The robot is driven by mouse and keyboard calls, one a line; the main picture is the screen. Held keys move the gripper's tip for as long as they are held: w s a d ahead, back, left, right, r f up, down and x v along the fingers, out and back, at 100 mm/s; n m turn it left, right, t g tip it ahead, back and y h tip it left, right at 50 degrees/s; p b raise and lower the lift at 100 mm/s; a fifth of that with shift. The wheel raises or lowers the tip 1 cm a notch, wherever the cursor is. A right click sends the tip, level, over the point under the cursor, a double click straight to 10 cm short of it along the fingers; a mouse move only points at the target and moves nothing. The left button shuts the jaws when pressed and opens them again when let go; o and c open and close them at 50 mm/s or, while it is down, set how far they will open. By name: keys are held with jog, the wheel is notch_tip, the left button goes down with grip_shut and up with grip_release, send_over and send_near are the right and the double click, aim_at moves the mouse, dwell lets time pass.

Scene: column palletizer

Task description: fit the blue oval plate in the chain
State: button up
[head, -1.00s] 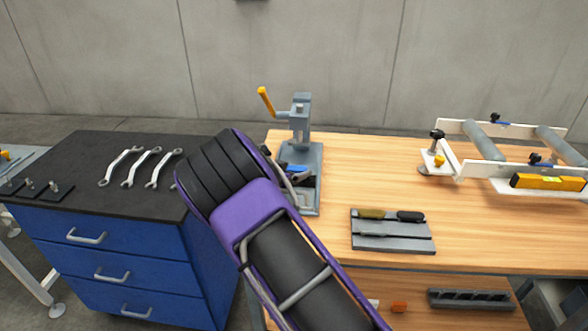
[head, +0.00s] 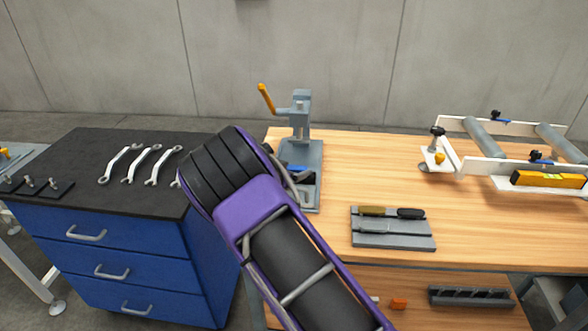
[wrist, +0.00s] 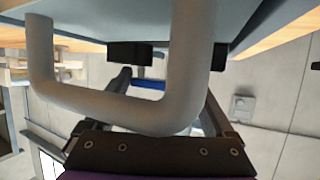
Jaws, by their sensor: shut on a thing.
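The blue oval plate (head: 297,168) shows as a small blue patch over the base of the grey hand press (head: 301,120). It also shows as a blue strip in the wrist view (wrist: 147,84). My gripper (head: 303,177) is low over the press base, largely hidden behind my purple and black arm. It appears shut on the plate, though the contact is not clearly visible. A thick grey bent bar crosses the wrist view and covers part of the gripper. I cannot make out the chain.
The wooden bench (head: 385,175) has a grey tray (head: 392,244) with tools, and a roller frame (head: 485,150) with a yellow level (head: 547,180) at right. Several wrenches (head: 140,165) lie on the blue drawer cabinet (head: 110,262) at left. The bench between press and rollers is clear.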

jog(key=shift+f, duration=0.3)
dwell(0.5)
jog(key=o, duration=1.1)
jog(key=shift+s, duration=0.1)
jog(key=v, duration=1.7)
jog(key=shift+s+p, duration=0.15)
jog(key=shift+p, duration=0.15)
